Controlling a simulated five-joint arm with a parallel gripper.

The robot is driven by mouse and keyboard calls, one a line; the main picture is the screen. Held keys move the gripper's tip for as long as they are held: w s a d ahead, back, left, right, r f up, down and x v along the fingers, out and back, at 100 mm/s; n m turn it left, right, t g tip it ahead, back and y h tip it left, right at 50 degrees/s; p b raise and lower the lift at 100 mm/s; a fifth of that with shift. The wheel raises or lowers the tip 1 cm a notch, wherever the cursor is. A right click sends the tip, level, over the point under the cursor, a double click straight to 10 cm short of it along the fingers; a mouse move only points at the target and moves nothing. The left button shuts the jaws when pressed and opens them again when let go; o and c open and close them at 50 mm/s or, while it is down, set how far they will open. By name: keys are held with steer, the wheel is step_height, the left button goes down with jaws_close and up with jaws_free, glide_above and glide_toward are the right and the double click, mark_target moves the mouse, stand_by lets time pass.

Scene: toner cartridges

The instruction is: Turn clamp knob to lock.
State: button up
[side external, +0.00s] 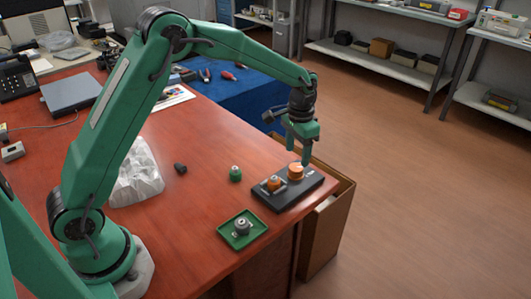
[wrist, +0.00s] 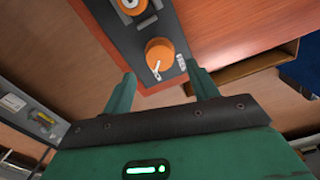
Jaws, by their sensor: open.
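The orange clamp knob (side external: 295,172) sits on the right end of a dark block (side external: 268,200) near the table's edge. In the wrist view the knob (wrist: 159,55) has a white pointer line, with a small white label (wrist: 181,63) beside it on the block. A second orange part (wrist: 131,6) sits farther along the block and is partly cut off by the frame. My gripper (side external: 304,158) is just above the knob, pointing down.
A green tray (side external: 228,240) with a grey part stands left of the block. A green-based part (side external: 235,174) and a small dark piece (side external: 180,168) stand on the red table (side external: 185,215). A cardboard box (side external: 325,225) stands beside the table's right edge. A crumpled white bag (side external: 138,175) lies farther left.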

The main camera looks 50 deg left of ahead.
mark_target(295, 167)
steer(key=shift+r, duration=1.45)
steer(key=shift+s+r, duration=0.1)
steer(key=shift+r, duration=0.05)
steer(key=shift+s+a+r, duration=0.1)
steer(key=shift+r, duration=0.1)
steer(key=s+a+r+n+t, duration=0.1)
steer(key=s+a+r+t, duration=0.2)
steer(key=s+r, duration=1.05)
steer(key=s+a+n+t, duration=0.1)
steer(key=s+t, duration=0.1)
steer(key=s, duration=1.4)
steer(key=shift+a+f+n+t, duration=0.3)
steer(key=shift+a+f+n, duration=0.05)
steer(key=shift+n, duration=0.05)
